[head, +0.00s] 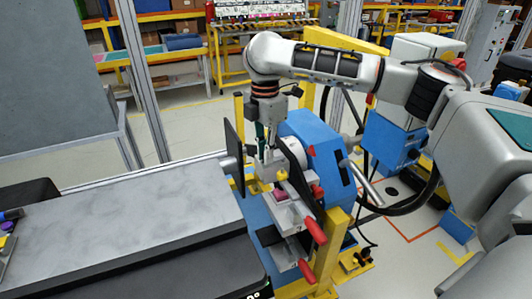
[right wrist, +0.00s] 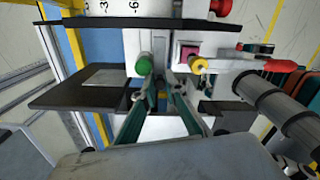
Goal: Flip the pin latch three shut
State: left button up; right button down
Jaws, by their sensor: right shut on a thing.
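The blue fixture (head: 316,147) stands right of the grey conveyor in the head view, with pink-and-white latch blocks and red-tipped handles on its near side. In the right wrist view a green knob (right wrist: 144,64), a yellow knob (right wrist: 197,65) and a red knob (right wrist: 221,7) show on this hardware. I cannot tell which is pin latch three. My right gripper (head: 268,172) reaches down at the fixture. Its fingers (right wrist: 160,82) are closed together at the green knob; the contact is partly hidden. My left gripper is not in view.
The grey conveyor (head: 120,228) runs in from the left and ends at a dark upright plate (head: 234,142). Red handles (head: 313,230) stick out toward the front. Yellow frame posts (head: 327,245) and dark hoses stand close on the right. Open floor lies behind.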

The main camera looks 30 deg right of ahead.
jog(key=c, duration=2.1)
grip_release()
notch_tip(320, 180, up, 12)
jog(key=shift+r, duration=0.1)
